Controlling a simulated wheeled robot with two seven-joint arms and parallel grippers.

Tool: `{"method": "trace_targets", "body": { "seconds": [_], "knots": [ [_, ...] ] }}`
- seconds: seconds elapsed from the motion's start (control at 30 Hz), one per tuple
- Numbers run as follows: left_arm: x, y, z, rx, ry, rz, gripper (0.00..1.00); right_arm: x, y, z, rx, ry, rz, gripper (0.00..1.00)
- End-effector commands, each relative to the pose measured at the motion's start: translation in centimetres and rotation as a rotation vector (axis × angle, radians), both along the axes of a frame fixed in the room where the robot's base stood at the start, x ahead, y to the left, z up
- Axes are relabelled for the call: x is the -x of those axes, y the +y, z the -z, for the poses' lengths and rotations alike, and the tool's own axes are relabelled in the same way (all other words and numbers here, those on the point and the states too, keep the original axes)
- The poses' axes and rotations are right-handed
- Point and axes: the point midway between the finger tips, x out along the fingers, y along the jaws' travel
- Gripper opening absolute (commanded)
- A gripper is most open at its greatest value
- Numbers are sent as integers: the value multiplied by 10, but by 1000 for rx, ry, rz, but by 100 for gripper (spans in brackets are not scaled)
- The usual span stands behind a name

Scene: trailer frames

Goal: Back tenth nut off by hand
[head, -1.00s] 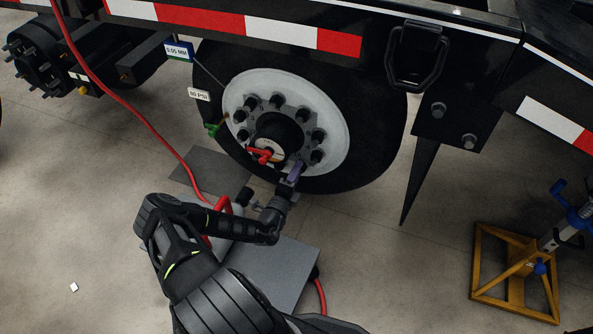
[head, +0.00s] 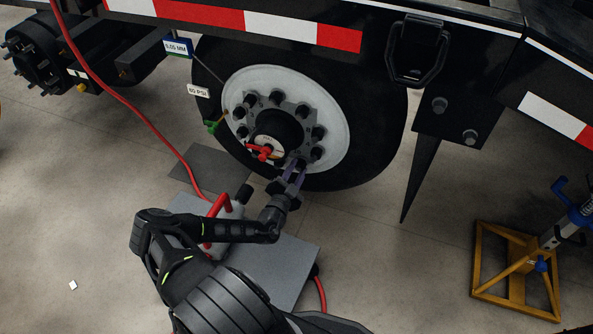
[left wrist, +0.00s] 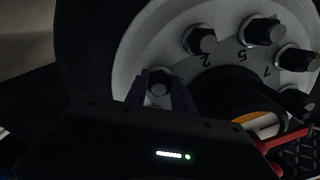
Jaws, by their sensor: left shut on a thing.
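The wheel (head: 335,120) has a pale rim with a ring of several dark nuts around a black hub (head: 275,128). My left gripper (head: 295,172) is at the lower part of the ring, its two purple-grey fingers on either side of one nut (head: 301,164). In the left wrist view the gripper (left wrist: 161,92) is shut on that nut (left wrist: 160,80), with a finger on each side. The nut is still at the wheel face; its threads are hidden. Other nuts (left wrist: 200,41) stand beside marks such as 2, 5 and 7. My right gripper is out of view.
A red-handled piece (head: 263,152) sits at the hub, close to the left fingers. A yellow stand (head: 515,275) is at right. A black bracket (head: 420,180) hangs right of the tyre.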

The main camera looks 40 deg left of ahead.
Motion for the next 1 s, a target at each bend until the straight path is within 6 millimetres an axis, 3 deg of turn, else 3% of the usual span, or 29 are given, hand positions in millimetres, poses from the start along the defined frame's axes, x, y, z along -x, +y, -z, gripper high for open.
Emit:
{"method": "trace_targets", "body": {
  "seconds": [1.0],
  "knots": [
    [-3, -4, 1, 913, -294, 1, 0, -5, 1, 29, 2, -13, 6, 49]
  ]
}}
